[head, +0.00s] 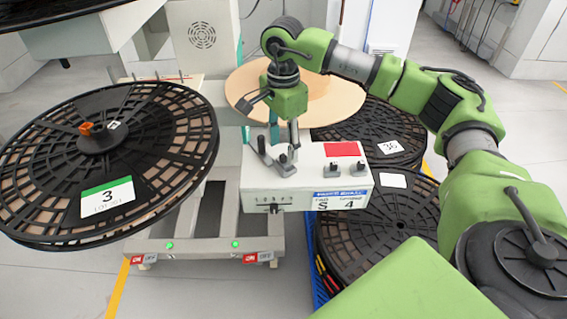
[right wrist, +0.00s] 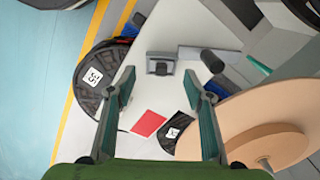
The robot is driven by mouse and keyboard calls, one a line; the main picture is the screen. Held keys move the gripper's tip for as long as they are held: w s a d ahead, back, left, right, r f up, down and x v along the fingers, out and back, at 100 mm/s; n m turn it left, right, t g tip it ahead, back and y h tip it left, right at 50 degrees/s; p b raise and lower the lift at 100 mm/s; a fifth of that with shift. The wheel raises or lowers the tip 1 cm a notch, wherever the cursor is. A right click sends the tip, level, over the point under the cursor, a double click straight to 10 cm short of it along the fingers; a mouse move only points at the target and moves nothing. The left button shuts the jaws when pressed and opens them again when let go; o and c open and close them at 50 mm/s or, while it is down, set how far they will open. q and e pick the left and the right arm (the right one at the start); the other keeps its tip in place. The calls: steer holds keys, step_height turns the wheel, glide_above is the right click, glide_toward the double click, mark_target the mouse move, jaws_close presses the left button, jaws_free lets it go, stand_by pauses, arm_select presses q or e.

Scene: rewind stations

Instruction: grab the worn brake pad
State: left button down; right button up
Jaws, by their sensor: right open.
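My right gripper (head: 278,150) is open and empty above the white control box (head: 310,178). In the right wrist view its two fingers (right wrist: 165,88) stand wide apart. A small dark grey block (right wrist: 160,63) shows beyond and between the fingertips, on or at the edge of the white surface. It could be the worn brake pad, but I cannot tell for sure. A dark cylinder on a grey bracket (right wrist: 212,60) stands beside it. A flat red rectangle (head: 342,149) lies on the box top, and it shows in the right wrist view (right wrist: 149,123). My left gripper is not in view.
A large black reel labelled 3 (head: 45,185) is mounted at the left. A tan disc (head: 330,95) stands behind the box. Black reels (head: 350,225) lie at the right, beside and below the box. Two dark knobs (head: 333,169) project from the box. Grey floor is open in front.

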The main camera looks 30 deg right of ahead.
mark_target(283, 155)
step_height(283, 155, down, 4)
steer(key=shift+w+d+f, duration=0.1)
steer(key=shift+d, duration=0.05)
steer(key=c, duration=1.2)
